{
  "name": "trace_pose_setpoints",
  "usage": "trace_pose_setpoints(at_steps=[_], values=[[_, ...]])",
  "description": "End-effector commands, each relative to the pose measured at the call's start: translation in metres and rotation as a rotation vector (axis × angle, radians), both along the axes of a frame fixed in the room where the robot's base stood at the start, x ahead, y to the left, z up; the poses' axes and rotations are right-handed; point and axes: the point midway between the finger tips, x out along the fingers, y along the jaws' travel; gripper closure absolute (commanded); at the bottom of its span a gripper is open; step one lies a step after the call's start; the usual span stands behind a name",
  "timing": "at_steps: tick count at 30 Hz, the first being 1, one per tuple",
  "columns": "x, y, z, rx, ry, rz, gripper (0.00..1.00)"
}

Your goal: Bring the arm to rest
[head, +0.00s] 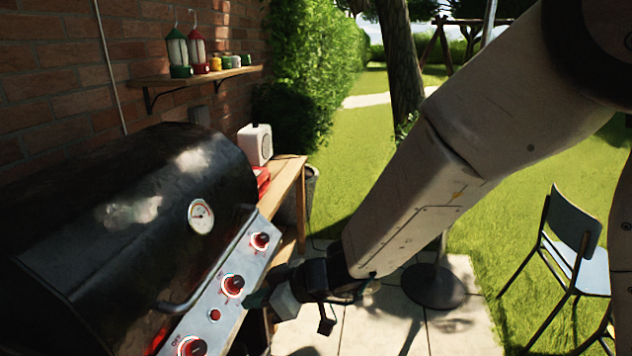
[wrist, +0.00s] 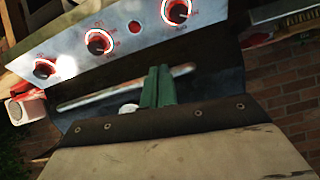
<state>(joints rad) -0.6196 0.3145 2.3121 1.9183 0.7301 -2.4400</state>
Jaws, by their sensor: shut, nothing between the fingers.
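My arm reaches down from the top right in the head view. My gripper (head: 254,300) is beside the front panel of the black grill (head: 130,215), near its red knobs. In the wrist view my gripper's green fingers (wrist: 158,86) are together with nothing between them. The grill's control panel (wrist: 115,40) and its knobs fill the upper part of that view. I cannot tell whether the fingers touch the panel.
A wooden side table (head: 290,178) with a white box-shaped object (head: 256,144) stands beyond the grill. A wall shelf (head: 200,76) holds lanterns and small pots. A chair (head: 572,240) stands at the right. Paving and lawn (head: 340,170) between are mostly open.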

Motion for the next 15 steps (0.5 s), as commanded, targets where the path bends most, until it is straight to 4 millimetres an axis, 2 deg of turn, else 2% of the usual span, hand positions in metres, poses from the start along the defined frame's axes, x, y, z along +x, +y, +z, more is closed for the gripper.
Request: trace_pose_setpoints(at_steps=[2, 5, 8, 11, 15], values=[[-0.010, 0.000, -0.001, 0.007, 0.117, -0.023, 1.00], [-0.036, -0.005, -0.005, -0.016, 0.319, -0.028, 1.00], [-0.062, -0.020, 0.007, -0.065, 0.499, -0.031, 1.00], [-0.083, -0.047, 0.024, -0.144, 0.654, -0.055, 1.00], [-0.106, -0.101, 0.048, -0.304, 0.820, -0.147, 1.00]])
